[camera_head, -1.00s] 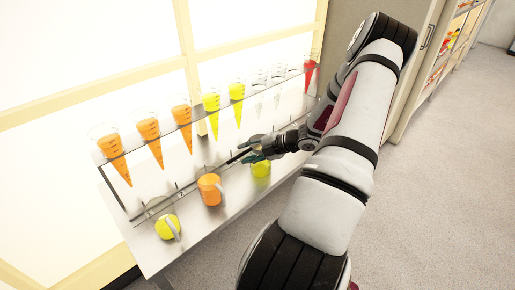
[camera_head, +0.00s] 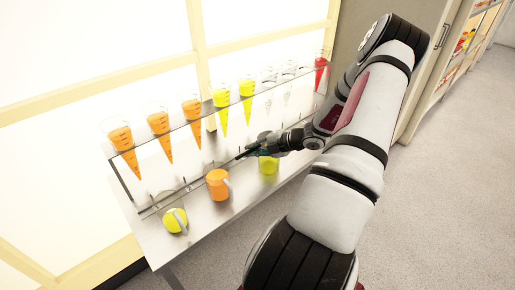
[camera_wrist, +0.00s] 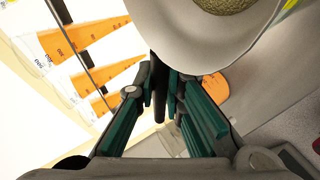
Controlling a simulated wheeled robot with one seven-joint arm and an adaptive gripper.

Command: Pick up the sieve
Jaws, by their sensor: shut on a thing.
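The sieve (camera_wrist: 205,40) shows in the wrist view as a pale bowl with a round mesh at the top, cut off by the picture's edge. Its dark handle (camera_wrist: 159,92) lies between my fingers. My gripper (camera_wrist: 162,75) is shut on this handle, with the bowl beside the fingertips. In the head view my gripper (camera_head: 254,150) is small, above the shelf table next to the yellow-green jug. The sieve is mostly hidden there by the gripper and arm; I cannot tell whether it touches anything.
A yellow-green jug (camera_head: 268,166), an orange jug (camera_head: 217,184) and a tilted jug with yellow (camera_head: 175,221) stand on the metal table (camera_head: 200,226). Behind, a rack (camera_head: 188,126) holds several cones of orange, yellow, clear and red. Floor is free at right.

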